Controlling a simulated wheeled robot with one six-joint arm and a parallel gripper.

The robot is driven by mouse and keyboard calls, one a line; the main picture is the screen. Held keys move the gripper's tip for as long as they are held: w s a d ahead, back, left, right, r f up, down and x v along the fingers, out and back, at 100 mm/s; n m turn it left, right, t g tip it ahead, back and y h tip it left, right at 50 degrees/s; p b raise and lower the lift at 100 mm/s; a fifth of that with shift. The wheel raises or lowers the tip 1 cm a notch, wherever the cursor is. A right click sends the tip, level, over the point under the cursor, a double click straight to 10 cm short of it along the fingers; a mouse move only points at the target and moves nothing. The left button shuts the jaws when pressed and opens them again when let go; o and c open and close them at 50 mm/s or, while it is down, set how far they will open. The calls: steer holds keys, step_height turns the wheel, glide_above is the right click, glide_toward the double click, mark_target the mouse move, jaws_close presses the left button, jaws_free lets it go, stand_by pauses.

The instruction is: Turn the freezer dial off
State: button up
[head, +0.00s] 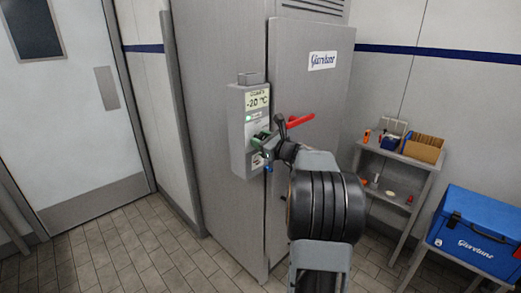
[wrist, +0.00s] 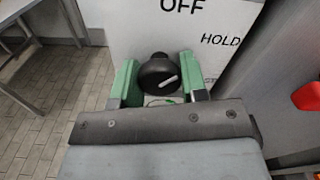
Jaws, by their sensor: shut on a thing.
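The freezer dial (wrist: 157,73) is a round black knob with a white pointer line in the wrist view. The line lies on the knob's right part, slanting up to the right; exactly which label it points to is hard to tell. The word OFF is printed above the knob and HOLD to its upper right. My gripper (wrist: 157,80) has a green finger on each side of the knob and is shut on it. In the head view my gripper (head: 262,143) is at the front of the grey control box (head: 238,130), hiding the dial there.
A red handle (head: 300,120) sticks out from the grey freezer door (head: 310,90), close to my wrist. A shelf (head: 400,158) with small items and a blue cooler (head: 475,235) stand at right. Tiled floor lies open at left.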

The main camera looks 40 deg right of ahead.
steer(key=n+b, duration=0.1)
steer(key=b, duration=0.1)
steer(key=n+b, duration=0.2)
steer(key=b, duration=0.1)
steer(key=n+b, duration=0.2)
steer(key=shift+f+b, duration=0.3)
steer(key=n+b, duration=0.3)
steer(key=shift+r+n, duration=0.25)
steer(key=shift+n, duration=0.05)
steer(key=shift+r+b, duration=0.1)
steer(key=shift+b, duration=0.3)
steer(key=o, duration=0.9)
steer(key=s+d, duration=0.1)
steer(key=s, duration=0.8)
steer(key=s+d+b, duration=0.1)
steer(key=s, duration=0.3)
steer(key=shift+s+d, duration=0.3)
steer(key=shift+n, duration=0.3)
